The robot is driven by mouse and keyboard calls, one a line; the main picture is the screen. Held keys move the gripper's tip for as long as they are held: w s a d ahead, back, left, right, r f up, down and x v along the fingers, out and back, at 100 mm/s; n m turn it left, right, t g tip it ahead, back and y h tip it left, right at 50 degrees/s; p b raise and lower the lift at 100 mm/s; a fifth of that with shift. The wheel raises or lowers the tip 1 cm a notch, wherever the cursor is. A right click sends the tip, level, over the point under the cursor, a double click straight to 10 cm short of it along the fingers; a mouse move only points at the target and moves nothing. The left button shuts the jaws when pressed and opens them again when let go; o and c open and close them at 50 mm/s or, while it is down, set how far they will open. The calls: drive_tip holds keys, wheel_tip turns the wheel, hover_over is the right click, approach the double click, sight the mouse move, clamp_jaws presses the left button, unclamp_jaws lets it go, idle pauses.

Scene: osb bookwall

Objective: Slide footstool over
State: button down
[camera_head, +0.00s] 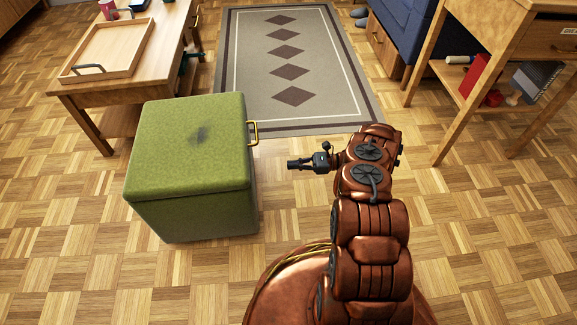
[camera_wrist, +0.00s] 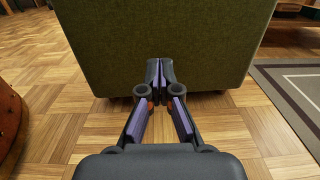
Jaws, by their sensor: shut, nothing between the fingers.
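The green footstool (camera_head: 190,165) stands on the parquet floor left of the middle in the head view. It is a box with a dark mark on its top and a brass handle (camera_head: 254,133) on its right side. My gripper (camera_head: 290,164) points left toward the footstool's right side, in front of the handle. In the wrist view the footstool (camera_wrist: 165,40) fills the upper middle. My gripper (camera_wrist: 160,68) is shut and empty, its fingertips before the footstool's side.
A wooden table (camera_head: 80,91) with a tray (camera_head: 107,72) stands close behind the footstool to the left. A patterned rug (camera_head: 330,60) lies beyond it. A wooden desk (camera_head: 500,40) with a low shelf stands at the right. The floor at front left and right is clear.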

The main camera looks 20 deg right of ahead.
drive_tip(key=b+x, duration=0.4)
drive_tip(key=x, duration=0.8)
drive_tip(key=shift+a, duration=0.1)
